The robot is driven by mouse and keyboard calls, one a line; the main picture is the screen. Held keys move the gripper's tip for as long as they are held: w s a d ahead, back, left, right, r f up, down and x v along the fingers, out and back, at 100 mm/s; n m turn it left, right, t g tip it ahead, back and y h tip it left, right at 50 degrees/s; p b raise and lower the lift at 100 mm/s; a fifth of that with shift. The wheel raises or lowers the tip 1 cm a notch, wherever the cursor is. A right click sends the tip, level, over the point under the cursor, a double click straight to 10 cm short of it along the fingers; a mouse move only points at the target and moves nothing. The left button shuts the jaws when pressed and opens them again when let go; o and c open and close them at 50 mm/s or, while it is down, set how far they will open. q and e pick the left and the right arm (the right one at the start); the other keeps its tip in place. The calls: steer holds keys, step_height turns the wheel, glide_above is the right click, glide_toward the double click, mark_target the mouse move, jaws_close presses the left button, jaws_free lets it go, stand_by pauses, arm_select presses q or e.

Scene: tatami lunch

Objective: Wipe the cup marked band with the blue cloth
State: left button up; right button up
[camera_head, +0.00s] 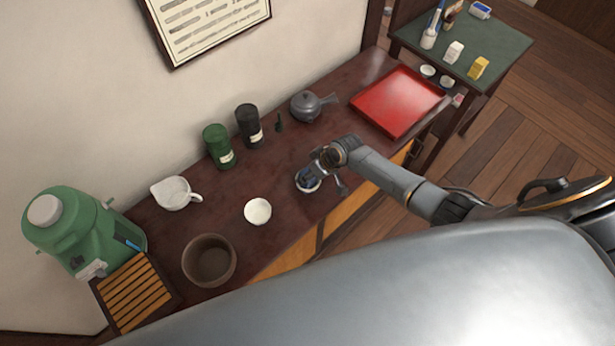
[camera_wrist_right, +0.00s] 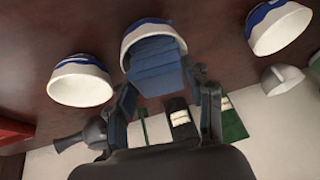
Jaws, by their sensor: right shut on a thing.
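My right gripper (camera_head: 326,175) is shut on the folded blue cloth (camera_wrist_right: 155,72). It holds the cloth at a white cup (camera_wrist_right: 150,24) with a blue band, which also shows in the head view (camera_head: 308,187). In the wrist view the cloth overlaps the cup's mouth; I cannot tell how deep it reaches or whether it touches. Two more white cups with blue marks stand to either side, one at left (camera_wrist_right: 80,82) and one at right (camera_wrist_right: 279,28). The right one shows in the head view (camera_head: 258,211); my arm seems to hide the other. My left gripper is out of view.
On the dark counter (camera_head: 225,205) stand a white pitcher (camera_head: 176,194), a brown bowl (camera_head: 209,261), a green canister (camera_head: 217,146), a black canister (camera_head: 249,126), a grey teapot (camera_head: 306,104) and a red tray (camera_head: 398,100). A green jug (camera_head: 75,226) and slatted tray (camera_head: 134,294) are at left.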

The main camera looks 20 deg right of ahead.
steer(key=m+p, duration=0.1)
steer(key=m+h+p, duration=0.1)
steer(key=m+p, duration=0.1)
steer(key=shift+s+a+r+m+t+p, duration=0.15)
steer(key=shift+a+r+m+t+p, duration=0.15)
steer(key=shift+r+t, duration=0.1)
steer(key=shift+f+m+h+b, duration=0.3)
steer(key=shift+f+m+b, duration=0.1)
steer(key=shift+m+b, duration=0.1)
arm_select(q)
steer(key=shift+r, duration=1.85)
arm_select(e)
steer(key=shift+d+m+h, duration=0.2)
steer(key=shift+m+h, duration=0.2)
steer(key=shift+m, duration=0.3)
